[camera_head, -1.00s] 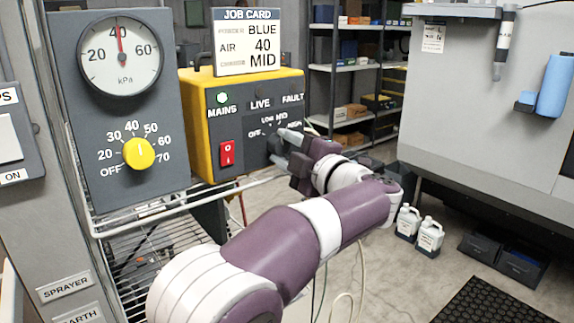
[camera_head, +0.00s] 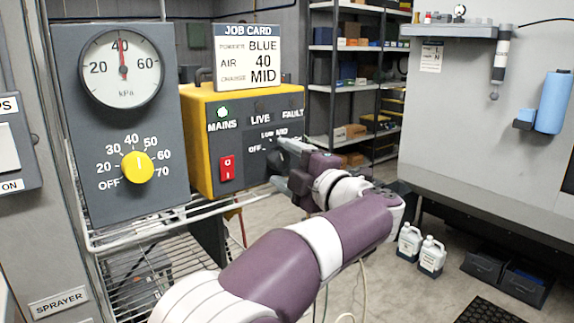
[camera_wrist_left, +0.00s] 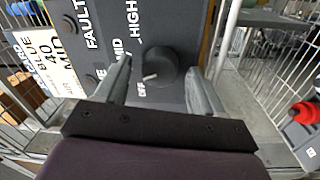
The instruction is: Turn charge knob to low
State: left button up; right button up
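The charge knob (camera_wrist_left: 165,68) is a dark round knob on the front of the yellow and grey control unit (camera_head: 203,140). In the left wrist view its white pointer mark is at its lower left, towards the OFF lettering; MID and HIGH lettering show further up, and LOW is not readable there. My left gripper (camera_head: 284,164) is at the unit's right front. In the left wrist view my left gripper (camera_wrist_left: 158,70) is open, one finger on either side of the knob, with gaps visible. In the head view the fingers partly cover the knob and its scale. My right gripper is in neither view.
A red rocker switch (camera_head: 227,168) and a lit green MAINS lamp (camera_head: 222,111) are left of the knob. A job card (camera_head: 248,58) reading MID stands on top. A yellow air knob (camera_head: 138,167) and gauge (camera_head: 121,68) are further left. A wire rack (camera_head: 160,265) lies below.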

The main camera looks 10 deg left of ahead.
pick_arm(q)
jog(key=shift+s+d+f, duration=0.1)
jog(key=shift+s+d, duration=0.05)
jog(key=shift+d, duration=0.1)
jog(key=b+v, duration=0.2)
jog(key=v, duration=1)
jog(key=shift+d, duration=0.1)
